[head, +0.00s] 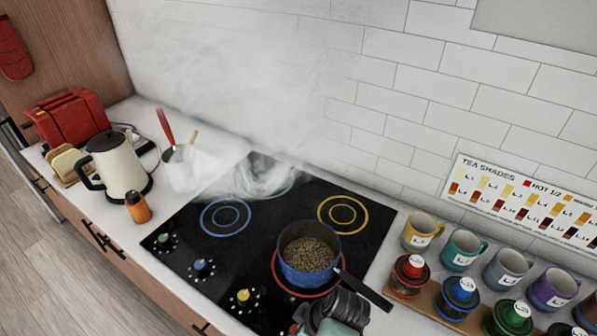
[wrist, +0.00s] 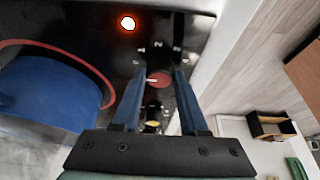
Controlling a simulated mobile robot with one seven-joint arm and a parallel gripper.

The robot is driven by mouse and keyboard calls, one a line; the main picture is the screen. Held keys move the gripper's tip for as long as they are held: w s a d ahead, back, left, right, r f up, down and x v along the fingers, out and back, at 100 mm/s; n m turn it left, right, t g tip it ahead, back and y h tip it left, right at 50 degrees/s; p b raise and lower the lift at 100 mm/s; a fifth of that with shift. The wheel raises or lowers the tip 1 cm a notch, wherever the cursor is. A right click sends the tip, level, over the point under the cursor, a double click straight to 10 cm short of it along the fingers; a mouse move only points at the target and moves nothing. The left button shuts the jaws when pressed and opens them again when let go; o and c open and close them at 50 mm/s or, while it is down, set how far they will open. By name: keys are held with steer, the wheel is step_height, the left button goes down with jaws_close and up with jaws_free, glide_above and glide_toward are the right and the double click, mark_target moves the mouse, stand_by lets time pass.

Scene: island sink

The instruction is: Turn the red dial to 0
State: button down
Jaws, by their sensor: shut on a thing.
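The red dial (wrist: 159,79) sits on the black cooktop (head: 185,222) and shows in the wrist view between the two blue fingers of my gripper (wrist: 162,74). The fingers are shut on the dial. A white pointer mark on it points left in the wrist view. Small white marks surround it, but they are too blurred to read for certain. In the head view my gripper (head: 338,312) is at the cooktop's front right, and it hides the dial. A light (wrist: 128,23) glows orange-red on the cooktop in the wrist view.
A blue pot (head: 308,262) of brown grains stands on the red-ringed burner, its black handle (head: 365,289) reaching right beside my gripper. Green (head: 165,240), blue (head: 202,267) and yellow dials (head: 243,296) line the front left. Mugs (head: 422,231) and lidded jars stand right. Smoke rises behind.

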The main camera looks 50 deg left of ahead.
steer(key=shift+c, duration=2.2)
jaws_free()
steer(key=b+v, duration=0.1)
steer(key=v, duration=1.2)
steer(key=shift+b, duration=0.35)
